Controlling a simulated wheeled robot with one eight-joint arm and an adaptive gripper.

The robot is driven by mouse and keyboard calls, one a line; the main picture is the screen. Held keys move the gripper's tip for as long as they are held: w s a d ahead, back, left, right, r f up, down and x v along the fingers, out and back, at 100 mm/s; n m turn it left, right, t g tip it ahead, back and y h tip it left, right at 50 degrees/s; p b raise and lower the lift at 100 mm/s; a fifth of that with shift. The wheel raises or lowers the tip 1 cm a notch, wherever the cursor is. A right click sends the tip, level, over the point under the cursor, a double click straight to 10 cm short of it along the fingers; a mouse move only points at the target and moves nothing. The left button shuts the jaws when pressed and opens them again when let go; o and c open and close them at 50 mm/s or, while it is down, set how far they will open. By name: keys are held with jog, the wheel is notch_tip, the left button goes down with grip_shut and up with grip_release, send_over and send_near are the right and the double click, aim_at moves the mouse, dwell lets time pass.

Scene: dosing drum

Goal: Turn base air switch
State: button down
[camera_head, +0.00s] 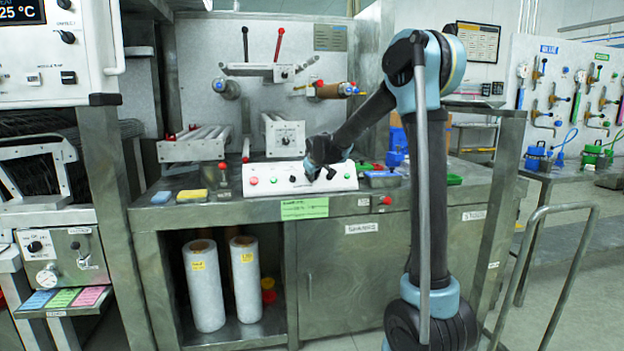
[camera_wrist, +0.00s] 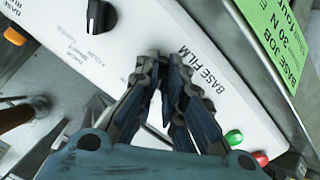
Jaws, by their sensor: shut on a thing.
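The white control panel (camera_head: 265,188) sits on the front of the bench, and it also fills the middle of the wrist view (camera_wrist: 160,22). My gripper (camera_head: 311,172) reaches down onto it. In the wrist view my gripper's fingertips (camera_wrist: 166,62) are close together against the panel, beside the printed words "BASE FILM". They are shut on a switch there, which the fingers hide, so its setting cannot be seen. A black knob (camera_wrist: 97,17) stands apart from the fingers at upper left. A green button (camera_wrist: 234,137) and a red button (camera_wrist: 261,157) are at lower right.
A green label (camera_head: 305,208) hangs below the panel. A yellow block (camera_head: 192,196) and a blue block (camera_head: 161,197) lie on the bench at left. A cart handle (camera_head: 560,212) is at right.

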jog(key=shift+d, duration=0.1)
jog(key=c, duration=1.7)
grip_release()
jog(key=shift+f, duration=0.1)
jog(key=v, duration=1.1)
jog(key=shift+s+r, duration=0.2)
jog(key=shift+r, duration=0.1)
